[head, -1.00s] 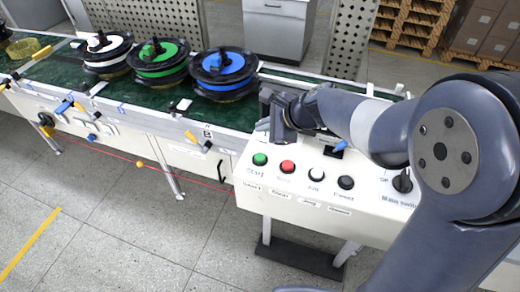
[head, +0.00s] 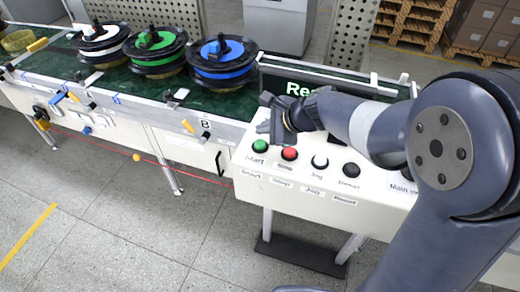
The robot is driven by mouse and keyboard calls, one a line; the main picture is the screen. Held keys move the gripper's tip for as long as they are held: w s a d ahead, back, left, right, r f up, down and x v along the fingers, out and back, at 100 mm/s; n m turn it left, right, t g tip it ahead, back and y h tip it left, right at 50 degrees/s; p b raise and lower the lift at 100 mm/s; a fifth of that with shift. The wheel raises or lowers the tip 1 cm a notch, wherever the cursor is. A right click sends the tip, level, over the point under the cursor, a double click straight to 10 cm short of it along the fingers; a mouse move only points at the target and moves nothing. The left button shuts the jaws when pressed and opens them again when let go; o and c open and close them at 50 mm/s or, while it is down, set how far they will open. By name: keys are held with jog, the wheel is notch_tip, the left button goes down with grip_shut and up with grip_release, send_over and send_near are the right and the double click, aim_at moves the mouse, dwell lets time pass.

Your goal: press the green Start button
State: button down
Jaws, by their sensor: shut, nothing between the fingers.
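The green Start button (head: 260,146) sits at the left end of the sloped white control panel (head: 300,190), with a "Start" label below it. It is fully visible and nothing touches it. My gripper (head: 268,130) is just behind the button, close to it and partly above the panel's back edge. Its jaws are shut with nothing in them. How high the fingertips are above the panel is hard to tell.
A red button (head: 290,154), a white Jog button (head: 320,162) and a black button (head: 351,170) stand in a row to the right. A dark display (head: 300,88) stands behind my arm.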

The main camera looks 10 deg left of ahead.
aim_at(260, 145)
jog(key=shift+f+b, duration=0.55)
jog(key=shift+f, duration=0.55)
dwell(1.1)
jog(key=shift+f+b, duration=0.35)
jog(key=shift+f, duration=0.05)
